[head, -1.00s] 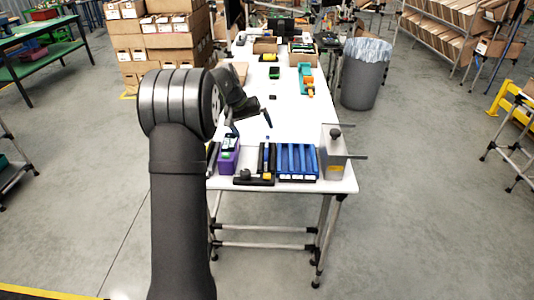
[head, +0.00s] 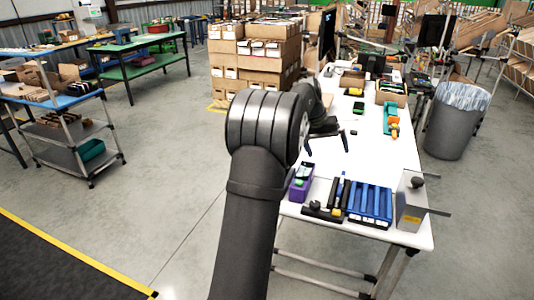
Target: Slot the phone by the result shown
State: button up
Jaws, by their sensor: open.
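My gripper (head: 327,143) is open and empty, its two dark fingers spread above the white table. A blue rack (head: 370,205) with several long slots stands near the table's front edge. Left of it is a black device with a yellow part (head: 325,211). A purple bin (head: 301,189) beside that device holds something light and green, too small to make out. A small dark, green-edged item (head: 358,107) lies farther back on the table. I cannot tell which item is the phone, and no readable result shows.
A grey box with a dark knob and a rod (head: 411,202) stands right of the rack. A green and orange holder (head: 391,120) and open cartons (head: 391,95) are at the back. The middle of the white table (head: 365,160) is mostly clear. A grey bin (head: 456,125) stands to the right.

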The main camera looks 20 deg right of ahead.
dwell(0.9)
jog(key=s+d+r+t, duration=0.1)
jog(key=s+d, duration=0.2)
jog(key=s, duration=0.3)
jog(key=s+d+r+t+y, duration=0.1)
jog(key=s+d+t, duration=0.1)
jog(key=s, duration=0.3)
jog(key=s+d+r+t, duration=0.1)
jog(key=s+d, duration=0.2)
jog(key=s, duration=0.3)
jog(key=x, duration=1)
jog(key=shift+s, duration=0.15)
jog(key=v, duration=1)
jog(key=shift+s, duration=0.15)
jog(key=shift+d, duration=0.1)
